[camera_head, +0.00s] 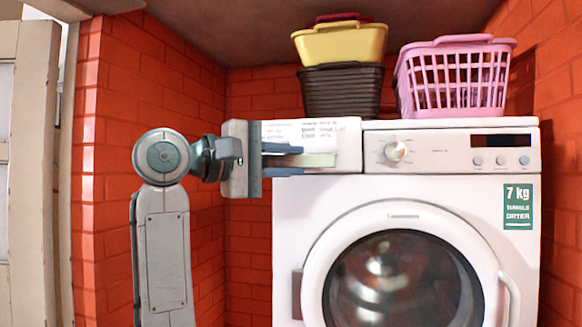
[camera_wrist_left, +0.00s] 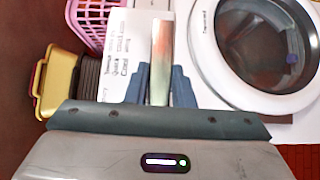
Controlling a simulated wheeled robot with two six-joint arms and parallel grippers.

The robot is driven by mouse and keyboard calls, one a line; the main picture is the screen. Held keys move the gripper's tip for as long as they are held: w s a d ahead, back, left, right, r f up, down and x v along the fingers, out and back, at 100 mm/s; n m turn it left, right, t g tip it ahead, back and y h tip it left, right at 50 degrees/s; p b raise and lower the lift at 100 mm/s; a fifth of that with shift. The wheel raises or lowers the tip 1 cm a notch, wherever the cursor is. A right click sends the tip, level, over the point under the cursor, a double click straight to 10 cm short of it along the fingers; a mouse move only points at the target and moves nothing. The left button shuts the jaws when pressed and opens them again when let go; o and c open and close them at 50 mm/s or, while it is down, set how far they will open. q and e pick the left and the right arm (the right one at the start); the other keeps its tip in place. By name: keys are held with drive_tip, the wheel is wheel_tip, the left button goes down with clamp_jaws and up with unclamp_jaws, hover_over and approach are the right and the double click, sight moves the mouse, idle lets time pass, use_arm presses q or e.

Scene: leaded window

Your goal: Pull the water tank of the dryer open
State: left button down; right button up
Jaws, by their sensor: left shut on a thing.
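The white dryer (camera_head: 290,230) stands in a brick alcove with its round glass door (camera_head: 400,280) shut. Its water tank (camera_head: 345,130) is the printed white panel at the upper left of the front. I cannot tell whether it stands forward of the control panel. A pale greenish handle (camera_head: 320,160) runs along the tank's lower part. My left gripper (camera_head: 301,160) reaches in from the left, its blue-grey fingers shut on the handle. In the left wrist view the handle (camera_wrist_left: 160,60) lies between both fingers (camera_wrist_left: 160,80). My right gripper is not in view.
A yellow basket (camera_head: 340,43) on a dark brown basket (camera_head: 342,92) and a pink basket (camera_head: 455,80) stand on the dryer. The control panel (camera_head: 450,150) with its knob is right of the tank. The red brick wall (camera_head: 110,230) rises at the left.

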use_arm(q)
drive_tip(key=shift+w+f, duration=0.2)
drive_tip(key=c, duration=1.3)
unclamp_jaws()
drive_tip(key=shift+c, duration=0.2)
drive_tip(key=shift+w, duration=0.2)
drive_tip(key=shift+s+a, duration=0.1)
drive_tip(key=shift+s, duration=0.05)
drive_tip(key=b+v, duration=0.4)
drive_tip(key=v, duration=0.6)
drive_tip(key=shift+a, duration=0.2)
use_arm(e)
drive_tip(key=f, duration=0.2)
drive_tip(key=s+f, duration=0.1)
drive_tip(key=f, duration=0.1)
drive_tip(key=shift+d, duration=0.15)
